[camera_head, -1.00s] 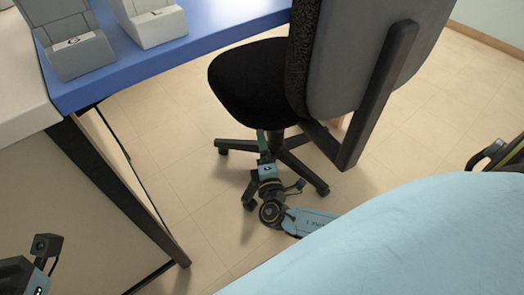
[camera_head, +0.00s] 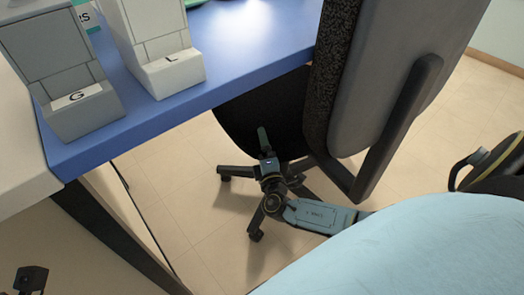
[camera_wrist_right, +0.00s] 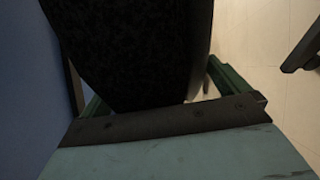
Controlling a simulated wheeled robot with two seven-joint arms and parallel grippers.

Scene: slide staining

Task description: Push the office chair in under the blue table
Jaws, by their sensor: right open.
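The office chair has a black seat (camera_head: 260,112), a grey backrest (camera_head: 395,75) and a dark wheeled base. The far part of its seat is hidden beneath the blue table (camera_head: 240,75), and the backrest stands outside the table's front edge. My right gripper (camera_head: 263,140) is at the near side of the seat, above the base. In the right wrist view, its green fingers (camera_wrist_right: 158,95) are apart, with the dark chair part (camera_wrist_right: 135,50) between and beyond them; contact cannot be told.
Two grey-white devices, marked G (camera_head: 85,105) and L (camera_head: 172,72), stand near the table's front edge. A dark table leg (camera_head: 120,235) stands at left. A black and yellow object (camera_head: 495,165) is at right. The tiled floor (camera_head: 195,165) between leg and chair is clear.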

